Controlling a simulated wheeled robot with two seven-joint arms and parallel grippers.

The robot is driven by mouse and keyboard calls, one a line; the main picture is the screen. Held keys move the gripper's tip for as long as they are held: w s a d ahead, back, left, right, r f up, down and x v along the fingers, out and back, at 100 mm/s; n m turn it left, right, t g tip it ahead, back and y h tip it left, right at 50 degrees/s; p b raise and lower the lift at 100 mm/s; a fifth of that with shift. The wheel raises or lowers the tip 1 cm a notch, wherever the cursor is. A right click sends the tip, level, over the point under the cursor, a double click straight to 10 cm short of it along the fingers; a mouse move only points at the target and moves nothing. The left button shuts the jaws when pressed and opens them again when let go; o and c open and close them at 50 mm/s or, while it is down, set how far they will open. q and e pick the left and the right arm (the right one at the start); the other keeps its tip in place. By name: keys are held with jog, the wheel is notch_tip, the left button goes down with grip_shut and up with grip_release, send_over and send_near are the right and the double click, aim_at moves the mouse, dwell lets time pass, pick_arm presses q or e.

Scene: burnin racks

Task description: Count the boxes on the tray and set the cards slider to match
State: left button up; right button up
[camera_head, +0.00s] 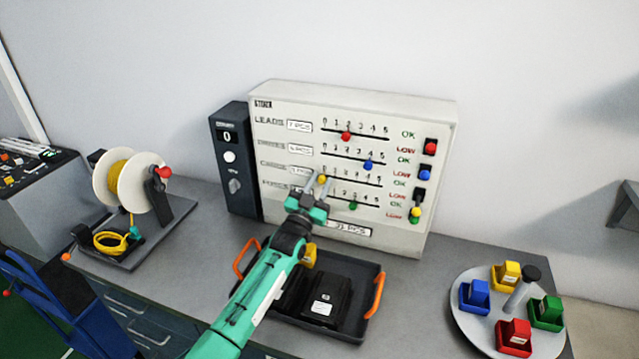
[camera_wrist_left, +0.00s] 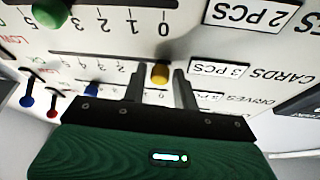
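The cards slider's yellow knob (camera_head: 322,179) sits at the 0 end of its row on the white panel (camera_head: 440,160). In the left wrist view, upside down, the yellow knob (camera_wrist_left: 160,73) shows between the two finger tips of my left gripper (camera_wrist_left: 160,85), beside the 0 and a "3 PCS" cards label (camera_wrist_left: 218,68). The fingers are apart with gaps to the knob. My left gripper (camera_head: 318,184) also shows in the head view at the panel. The tray (camera_head: 352,262) holds a black box (camera_head: 326,298) with a white label and a yellow item (camera_head: 309,256); my arm hides part of the tray.
Red (camera_head: 346,136), blue (camera_head: 368,165) and green (camera_head: 353,205) knobs sit on the other slider rows. A dark unit (camera_head: 230,165) showing 0 stands left of the panel. A cable reel (camera_head: 120,180) is at left; a round carousel (camera_head: 480,330) with coloured bins is at right.

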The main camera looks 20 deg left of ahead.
aim_at(347, 177)
pick_arm(q)
grip_shut()
pick_arm(e)
jog(key=shift+s, duration=0.35)
pick_arm(q)
jog(key=d+b, duration=0.1)
jog(key=d, duration=0.5)
jog(key=shift+s+d, duration=0.1)
pick_arm(e)
jog(key=shift+d+f, duration=0.1)
jog(key=shift+f, duration=0.55)
pick_arm(q)
grip_release()
jog(key=shift+s+f, duration=0.1)
